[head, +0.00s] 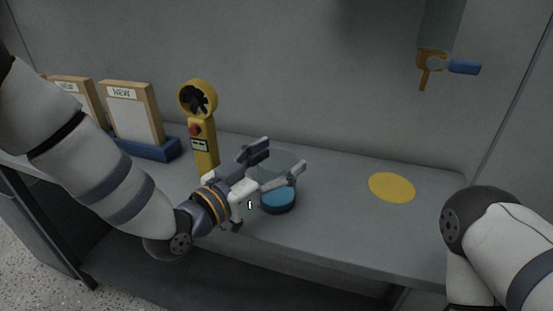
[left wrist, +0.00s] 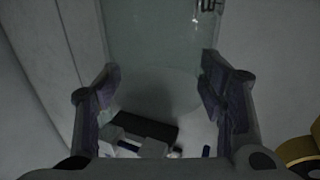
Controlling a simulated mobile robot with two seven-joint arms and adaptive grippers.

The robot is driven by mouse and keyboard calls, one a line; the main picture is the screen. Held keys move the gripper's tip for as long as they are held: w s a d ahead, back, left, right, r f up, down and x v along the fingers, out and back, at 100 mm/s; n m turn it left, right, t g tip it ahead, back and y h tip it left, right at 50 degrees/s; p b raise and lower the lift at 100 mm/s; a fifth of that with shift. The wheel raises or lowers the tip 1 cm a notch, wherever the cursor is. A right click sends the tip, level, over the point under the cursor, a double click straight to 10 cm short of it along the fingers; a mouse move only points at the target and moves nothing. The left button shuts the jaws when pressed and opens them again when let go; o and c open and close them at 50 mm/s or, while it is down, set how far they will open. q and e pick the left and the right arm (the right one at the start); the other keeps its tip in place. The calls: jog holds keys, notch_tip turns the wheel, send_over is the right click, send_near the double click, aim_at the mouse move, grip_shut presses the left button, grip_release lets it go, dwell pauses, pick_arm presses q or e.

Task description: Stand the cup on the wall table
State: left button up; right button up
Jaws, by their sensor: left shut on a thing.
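My left gripper (head: 279,160) is shut on a pale, see-through cup (head: 280,166), above the grey wall table (head: 325,205). In the left wrist view the cup (left wrist: 155,55) fills the space between the two fingers (left wrist: 160,85), and the scene shows through it. A round blue piece with a dark side (head: 278,200) sits just below the cup in the head view; I cannot tell whether it is part of the cup or a separate thing. A flat yellow disc (head: 391,187) lies on the table to the right. My right gripper is out of view.
A yellow post with a fan-like head (head: 198,110) stands close behind my left gripper. Framed "NEW" cards (head: 133,113) stand in a blue holder (head: 150,148) at the left. A tap-like fitting with a blue handle (head: 462,67) hangs at upper right. The table around the yellow disc is clear.

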pick_arm(q)
jog(key=o, duration=1.2)
jog(key=shift+f, duration=0.15)
jog(key=shift+c, duration=0.2)
jog(key=shift+r, duration=0.3)
jog(key=v, duration=1.2)
jog(key=shift+p, duration=0.45)
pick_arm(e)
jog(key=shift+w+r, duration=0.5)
pick_arm(q)
jog(key=shift+f, duration=0.1)
